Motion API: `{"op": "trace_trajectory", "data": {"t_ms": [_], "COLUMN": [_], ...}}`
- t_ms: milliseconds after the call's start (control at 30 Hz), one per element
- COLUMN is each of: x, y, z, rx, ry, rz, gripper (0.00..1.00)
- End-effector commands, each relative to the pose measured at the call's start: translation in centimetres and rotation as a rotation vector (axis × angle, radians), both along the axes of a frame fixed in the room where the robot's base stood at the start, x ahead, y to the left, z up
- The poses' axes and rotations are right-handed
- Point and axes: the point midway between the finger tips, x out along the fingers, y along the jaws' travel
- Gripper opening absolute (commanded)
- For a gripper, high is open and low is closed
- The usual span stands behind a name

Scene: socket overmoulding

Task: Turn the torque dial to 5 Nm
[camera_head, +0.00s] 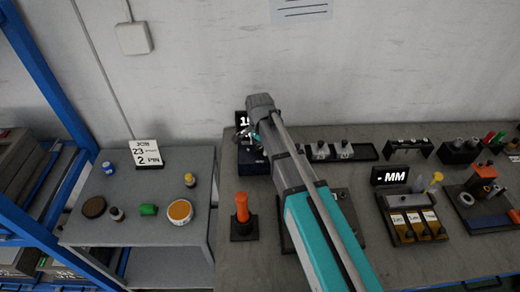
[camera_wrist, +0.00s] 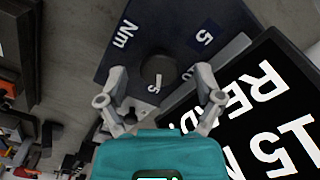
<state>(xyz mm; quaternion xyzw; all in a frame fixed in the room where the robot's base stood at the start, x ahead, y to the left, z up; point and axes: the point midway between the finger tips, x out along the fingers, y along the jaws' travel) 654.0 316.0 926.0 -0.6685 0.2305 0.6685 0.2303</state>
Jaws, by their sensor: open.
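In the wrist view the torque dial (camera_wrist: 157,68) is a dark round knob with a white pointer line, on a dark blue box (camera_wrist: 190,22) marked "Nm" and "5". The pointer is toward the lower side of the picture, near a partly hidden white number that seems to end in 5. My gripper (camera_wrist: 161,76) is open, one finger on each side of the dial; I cannot tell whether they touch it. A black display (camera_wrist: 262,108) beside it shows "15" and partly hidden text. In the head view the box (camera_head: 252,160) is partly hidden behind my arm and gripper (camera_head: 246,136).
An orange-handled tool (camera_head: 242,210) stands at the workbench's left front. A black tray (camera_head: 362,151) with small parts and an "- MM" display (camera_head: 391,175) stand to the right. A grey side table (camera_head: 107,222) holds a job card (camera_head: 146,155) and small containers.

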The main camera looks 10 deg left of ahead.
Motion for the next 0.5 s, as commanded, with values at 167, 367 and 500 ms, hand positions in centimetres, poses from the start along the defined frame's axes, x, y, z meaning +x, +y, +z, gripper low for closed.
{"op": "trace_trajectory", "data": {"t_ms": [167,367,500], "x": [0.00,0.00,-0.01], "y": [0.00,0.00,0.01], "z": [-0.06,-0.04,-0.05], "rx": [0.000,0.000,0.000], "ry": [0.000,0.000,0.000], "rz": [0.000,0.000,0.000], "gripper": [0.85,0.75,0.49]}}
